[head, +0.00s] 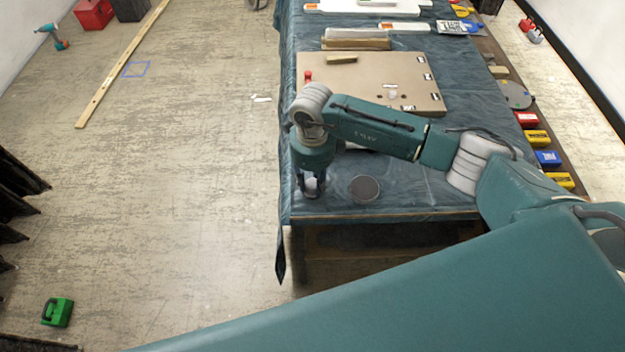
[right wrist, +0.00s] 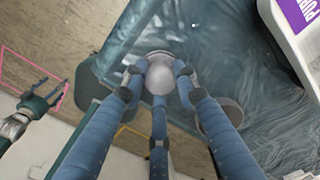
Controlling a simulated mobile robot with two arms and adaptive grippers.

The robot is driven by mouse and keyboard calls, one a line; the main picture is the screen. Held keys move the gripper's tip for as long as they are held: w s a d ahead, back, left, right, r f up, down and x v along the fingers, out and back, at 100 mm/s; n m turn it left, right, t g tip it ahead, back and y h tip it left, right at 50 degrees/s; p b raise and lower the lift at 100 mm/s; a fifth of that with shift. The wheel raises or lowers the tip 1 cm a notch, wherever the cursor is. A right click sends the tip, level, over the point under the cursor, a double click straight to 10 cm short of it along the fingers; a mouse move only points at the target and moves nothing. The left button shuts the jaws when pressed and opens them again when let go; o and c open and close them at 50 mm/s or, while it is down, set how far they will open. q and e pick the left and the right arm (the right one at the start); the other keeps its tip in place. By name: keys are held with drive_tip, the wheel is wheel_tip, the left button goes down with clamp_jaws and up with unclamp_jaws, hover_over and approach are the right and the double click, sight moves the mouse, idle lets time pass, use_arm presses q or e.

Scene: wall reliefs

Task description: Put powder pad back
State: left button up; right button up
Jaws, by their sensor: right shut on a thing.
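My right gripper (head: 313,190) points down over the near left corner of the cloth-covered table (head: 420,190). Its fingers are shut on a small pale, rounded thing, which I take to be the powder pad (right wrist: 158,76). The pad shows between the fingertips in the right wrist view. A round dark disc with a light rim (head: 364,188) lies on the cloth just right of the gripper. The disc is partly behind a finger in the right wrist view (right wrist: 224,114). My left gripper (right wrist: 48,92) shows small there at the left, its fingers apart over the floor.
A tan board (head: 400,75) with a red knob lies behind my right arm. Several coloured boxes, one yellow (head: 537,138) and one blue (head: 548,158), line the table's right side. A green box (head: 57,312) stands on the floor. The floor left of the table is mostly free.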

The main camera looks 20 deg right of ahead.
sight(313, 183)
drive_tip(key=shift+f, duration=0.2)
drive_tip(key=o, duration=1)
drive_tip(key=shift+r, duration=0.15)
drive_tip(key=shift+r, duration=0.25)
wheel_tip(313, 183, up, 12)
drive_tip(key=b, duration=0.3)
drive_tip(key=shift+f, duration=0.15)
